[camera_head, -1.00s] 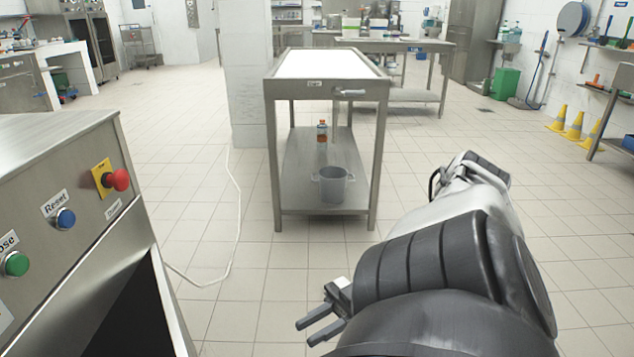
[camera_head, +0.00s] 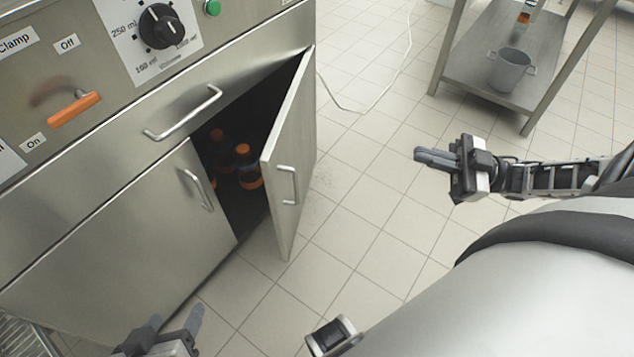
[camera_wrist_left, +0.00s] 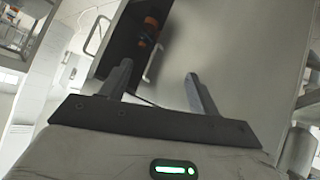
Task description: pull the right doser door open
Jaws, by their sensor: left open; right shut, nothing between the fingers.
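The right doser door (camera_head: 292,160) is a steel panel with a bar handle (camera_head: 287,185). It stands ajar, swung outward from the cabinet. Orange-capped dark bottles (camera_head: 247,168) show inside. The left door (camera_head: 130,235) is closed, with its own handle (camera_head: 198,190). My left gripper (camera_head: 175,325) is open and empty at the bottom of the head view, below the doors. Its open fingers also show in the left wrist view (camera_wrist_left: 158,75), below the dark opening and not on a handle. My right gripper (camera_head: 418,157) is shut and empty, right of the open door and apart from it.
A drawer handle (camera_head: 183,113) sits above the doors. The control panel has a black dial (camera_head: 160,27) and an orange lever (camera_head: 74,109). A steel table (camera_head: 490,85) with a grey pot (camera_head: 508,70) stands at the upper right. Tiled floor between is clear.

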